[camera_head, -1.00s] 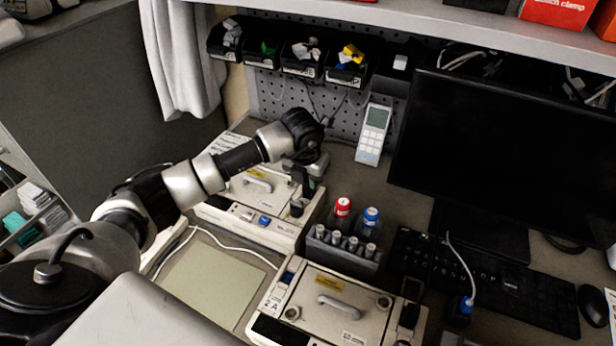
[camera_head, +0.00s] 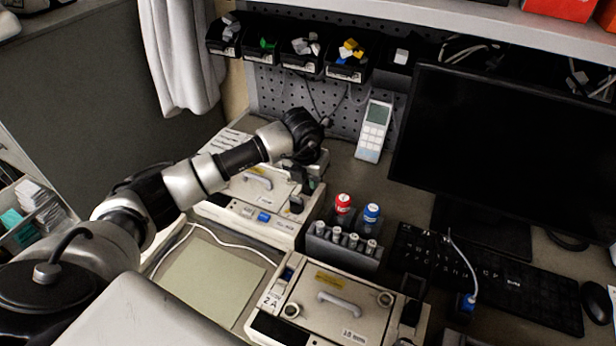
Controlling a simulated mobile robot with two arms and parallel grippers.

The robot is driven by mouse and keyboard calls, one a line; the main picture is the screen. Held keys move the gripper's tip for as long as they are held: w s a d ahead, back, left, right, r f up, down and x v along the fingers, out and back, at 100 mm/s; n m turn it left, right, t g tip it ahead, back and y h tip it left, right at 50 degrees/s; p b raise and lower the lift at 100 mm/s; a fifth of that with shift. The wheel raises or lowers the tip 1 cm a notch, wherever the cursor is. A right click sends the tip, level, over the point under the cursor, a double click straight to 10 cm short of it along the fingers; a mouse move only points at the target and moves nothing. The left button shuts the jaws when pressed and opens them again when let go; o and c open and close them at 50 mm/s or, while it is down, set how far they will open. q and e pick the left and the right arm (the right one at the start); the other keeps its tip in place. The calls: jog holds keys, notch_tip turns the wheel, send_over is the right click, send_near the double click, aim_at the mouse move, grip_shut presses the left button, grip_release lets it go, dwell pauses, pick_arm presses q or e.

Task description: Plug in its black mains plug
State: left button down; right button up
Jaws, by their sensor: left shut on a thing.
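My left gripper (camera_head: 309,174) is over the back right part of the rear beige pump (camera_head: 250,226), beside the pegboard's foot. Its jaws are shut on a small dark thing that I take for the black mains plug, mostly hidden by the wrist and fingers. A thin black cable (camera_head: 335,108) hangs down the pegboard behind the wrist. I cannot tell any socket near the gripper. A second beige pump (camera_head: 335,313) with a grey handle stands in front. My right gripper is not in view.
A grey rack (camera_head: 340,253) with red-capped and blue-capped bottles stands right of the rear pump. A handheld device (camera_head: 374,131) leans on the pegboard. A monitor (camera_head: 500,165) and keyboard (camera_head: 490,285) fill the right. A green pad (camera_head: 212,282) lies front left.

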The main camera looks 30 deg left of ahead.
pick_arm(q)
jog(key=shift+f+b, duration=0.3)
jog(key=shift+f, duration=0.05)
dwell(0.4)
jog(key=c, duration=0.9)
grip_release()
jog(key=shift+o, duration=0.2)
jog(key=shift+r+p, duration=2.1)
jog(key=shift+r, duration=1.45)
